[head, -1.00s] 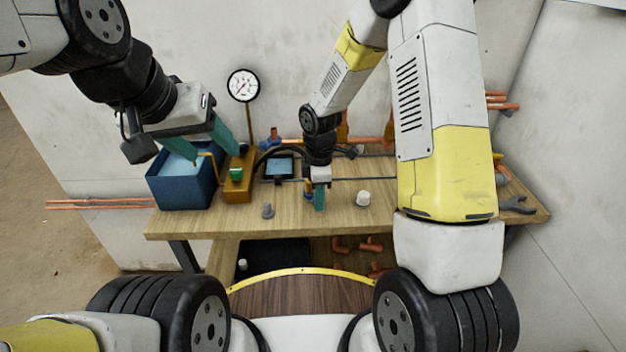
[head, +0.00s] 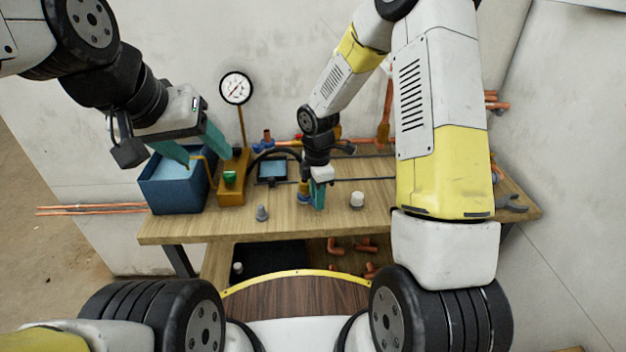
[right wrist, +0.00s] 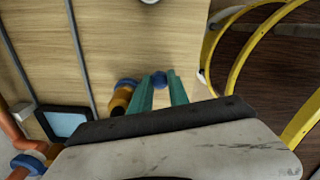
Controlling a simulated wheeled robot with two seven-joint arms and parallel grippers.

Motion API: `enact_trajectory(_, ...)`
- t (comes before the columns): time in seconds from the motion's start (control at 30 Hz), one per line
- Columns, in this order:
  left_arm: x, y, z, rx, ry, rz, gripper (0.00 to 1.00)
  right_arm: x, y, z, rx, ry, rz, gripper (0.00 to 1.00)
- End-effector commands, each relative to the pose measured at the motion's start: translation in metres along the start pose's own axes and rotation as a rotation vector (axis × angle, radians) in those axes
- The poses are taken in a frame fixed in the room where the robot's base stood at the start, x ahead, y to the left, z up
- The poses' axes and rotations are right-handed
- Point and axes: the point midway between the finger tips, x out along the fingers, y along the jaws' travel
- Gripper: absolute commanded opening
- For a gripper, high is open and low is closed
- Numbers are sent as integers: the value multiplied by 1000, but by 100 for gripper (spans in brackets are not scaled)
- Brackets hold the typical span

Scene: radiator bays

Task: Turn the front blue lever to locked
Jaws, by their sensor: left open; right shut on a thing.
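The front blue lever (right wrist: 160,79) shows as a blue end between my right fingertips in the right wrist view. A brass valve body (right wrist: 120,100) with a blue collar is just left of the fingers. In the head view a blue part (head: 303,198) of this valve sits low on the bench, left of my right gripper (head: 318,203). My right gripper (right wrist: 160,88) is shut on the lever, pointing down; its fingers hide most of the lever. My left gripper (head: 193,147) is open and empty above the blue bin.
A blue bin (head: 172,197) and an orange stand with a green button (head: 229,178) and gauge (head: 235,88) are at bench left. A dark tablet (head: 272,170), grey cone (head: 262,213) and white cup (head: 357,200) are near the right gripper. Copper pipes (head: 383,115) run behind.

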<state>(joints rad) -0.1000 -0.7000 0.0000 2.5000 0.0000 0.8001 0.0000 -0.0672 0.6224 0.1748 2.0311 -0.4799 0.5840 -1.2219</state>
Motion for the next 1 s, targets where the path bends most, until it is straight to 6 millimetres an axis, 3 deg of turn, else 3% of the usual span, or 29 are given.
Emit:
enact_trajectory(0.23,0,0,0,0,0,0,58,-1,1,1,-1,-2,4,0)
enact_trajectory(0.27,0,0,0,0,0,0,58,-1,1,1,-1,-2,4,23)
enact_trajectory(0.3,0,0,0,0,0,0,58,-1,1,1,0,-2,4,31)
enact_trajectory(0.67,0,0,0,0,0,0,58,-4,1,1,0,-1,3,31)
enact_trajectory(1.0,0,0,0,0,0,0,58,-57,2,1,1,-1,6,31)
